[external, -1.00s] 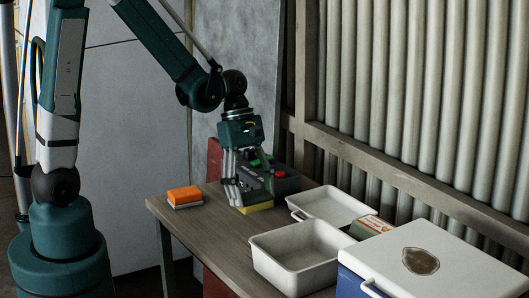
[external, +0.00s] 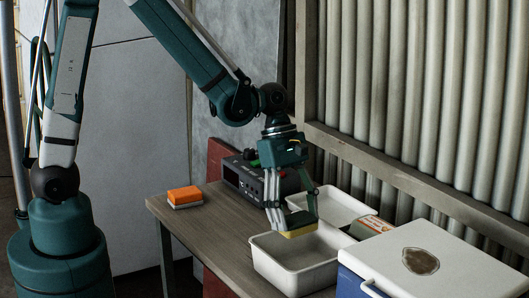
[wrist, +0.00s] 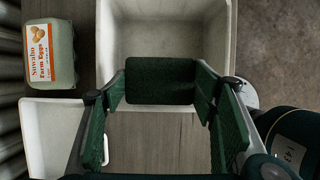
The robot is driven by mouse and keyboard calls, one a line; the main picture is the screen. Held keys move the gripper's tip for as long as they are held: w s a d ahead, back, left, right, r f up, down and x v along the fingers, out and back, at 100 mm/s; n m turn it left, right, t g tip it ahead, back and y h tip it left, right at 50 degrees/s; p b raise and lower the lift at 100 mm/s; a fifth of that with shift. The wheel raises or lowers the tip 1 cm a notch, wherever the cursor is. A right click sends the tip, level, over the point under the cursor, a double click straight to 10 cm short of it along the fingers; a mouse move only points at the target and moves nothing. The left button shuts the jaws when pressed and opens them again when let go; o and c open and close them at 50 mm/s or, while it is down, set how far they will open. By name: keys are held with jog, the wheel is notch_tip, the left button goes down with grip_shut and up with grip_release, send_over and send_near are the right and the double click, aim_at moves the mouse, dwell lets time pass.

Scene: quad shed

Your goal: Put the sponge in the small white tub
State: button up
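The sponge, yellow below with a dark green top, shows in the external view (external: 301,233) and as a green block in the wrist view (wrist: 160,80). A shallower white tub (external: 345,207) stands behind, partly hidden by my gripper. It also shows at lower left in the wrist view (wrist: 60,140); its visible inside is empty.
An egg carton (external: 372,226) stands beside the tubs. A blue cooler with a white lid (external: 440,255) is at the right. An orange block (external: 184,195) lies at the left of the table. A dark device (external: 242,178) stands at the back, near the corrugated wall.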

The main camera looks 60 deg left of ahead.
aim_at(304, 236)
jog(key=shift+s+d, duration=0.15)
jog(key=shift+d, duration=1.1)
jog(key=shift+s+d, duration=0.1)
jog(key=shift+d, duration=1.15)
jog(key=shift+f+b, duration=0.55)
jog(key=shift+f, duration=2.35)
jog(key=shift+f, duration=0.1)
jog(key=shift+f+b, duration=0.5)
jog(key=shift+f, duration=1.45)
jog(key=shift+f, duration=0.2)
jog(key=o, duration=0.6)
jog(key=shift+r, duration=0.15)
